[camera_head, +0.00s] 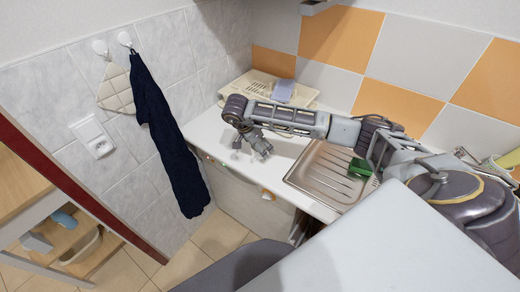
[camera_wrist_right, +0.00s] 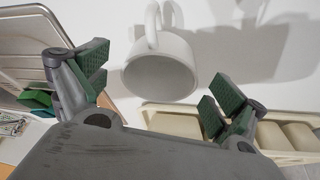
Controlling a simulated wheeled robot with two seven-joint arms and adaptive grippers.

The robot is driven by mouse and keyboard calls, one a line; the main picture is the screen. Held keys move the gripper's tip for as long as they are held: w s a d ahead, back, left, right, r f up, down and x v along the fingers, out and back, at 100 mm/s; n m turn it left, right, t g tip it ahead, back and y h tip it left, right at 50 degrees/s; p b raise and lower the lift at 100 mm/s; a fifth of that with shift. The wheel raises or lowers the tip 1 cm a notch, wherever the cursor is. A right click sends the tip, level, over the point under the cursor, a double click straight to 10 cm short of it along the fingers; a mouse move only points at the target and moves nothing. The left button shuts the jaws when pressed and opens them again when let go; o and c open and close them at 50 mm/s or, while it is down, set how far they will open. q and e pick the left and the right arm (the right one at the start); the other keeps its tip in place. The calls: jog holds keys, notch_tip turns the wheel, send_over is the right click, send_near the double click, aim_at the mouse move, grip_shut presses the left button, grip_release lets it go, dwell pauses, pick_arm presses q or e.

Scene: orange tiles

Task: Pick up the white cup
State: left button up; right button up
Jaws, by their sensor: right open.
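The white cup (camera_wrist_right: 160,72) lies ahead of my right gripper in the right wrist view, over the white counter. Its round opening faces the camera, and its handle points to the top of the picture. My right gripper (camera_wrist_right: 158,92) is open, with one green-padded finger to each side of the cup and a visible gap to both. In the head view my right gripper (camera_head: 252,147) reaches down over the counter, and the cup is hard to make out there against the white. My left gripper is not in view.
A metal sink drainboard (camera_head: 318,178) with a green block (camera_head: 360,167) is right of the gripper. A cream dish rack (camera_head: 243,86) holding a pale lilac item (camera_head: 284,91) stands behind. A dark towel (camera_head: 170,135) hangs on the left wall.

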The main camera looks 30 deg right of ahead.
jog(key=shift+d+f, duration=0.25)
jog(key=shift+f, duration=0.45)
jog(key=c, duration=1.2)
